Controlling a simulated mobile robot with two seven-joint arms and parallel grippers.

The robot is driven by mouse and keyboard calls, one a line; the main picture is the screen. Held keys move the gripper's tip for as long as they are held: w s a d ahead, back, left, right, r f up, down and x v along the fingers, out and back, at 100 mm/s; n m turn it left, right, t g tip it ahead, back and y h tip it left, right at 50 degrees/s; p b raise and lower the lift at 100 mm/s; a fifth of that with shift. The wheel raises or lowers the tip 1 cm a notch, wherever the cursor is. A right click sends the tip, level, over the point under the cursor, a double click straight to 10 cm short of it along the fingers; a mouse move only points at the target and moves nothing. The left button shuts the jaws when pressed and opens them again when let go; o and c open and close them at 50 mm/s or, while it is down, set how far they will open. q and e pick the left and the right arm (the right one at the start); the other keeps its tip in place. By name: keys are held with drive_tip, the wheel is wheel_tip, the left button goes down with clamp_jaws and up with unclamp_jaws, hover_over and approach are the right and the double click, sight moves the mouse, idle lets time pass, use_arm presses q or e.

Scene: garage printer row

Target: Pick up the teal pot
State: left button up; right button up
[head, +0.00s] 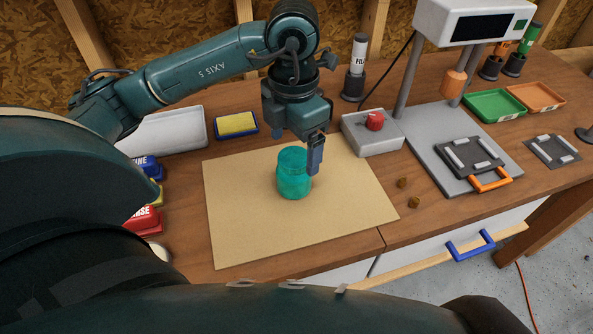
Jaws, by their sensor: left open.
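The teal pot (293,178) is a translucent, rounded jar standing upright on a tan sheet (245,222) on the wooden workbench. My left gripper (312,158) comes down from above and is open. One finger shows in front of the pot's upper right side; the other is mostly hidden behind the gripper and the pot. I cannot tell whether the fingers touch the pot. My right gripper is not in view.
A grey box with a red button (375,121) stands behind right of the pot. A yellow sponge in a blue tray (236,124) and a white tray (165,130) lie behind left. A grey stand (425,140) is at right. Two small brown pieces (402,183) lie near the sheet.

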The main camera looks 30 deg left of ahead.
sight(295, 174)
use_arm(q)
wheel_tip(295, 174, down, 9)
drive_tip(key=shift+w+r+p, duration=0.15)
drive_tip(key=shift+p, duration=0.45)
drive_tip(key=c, duration=1.1)
drive_tip(key=shift+r, duration=0.1)
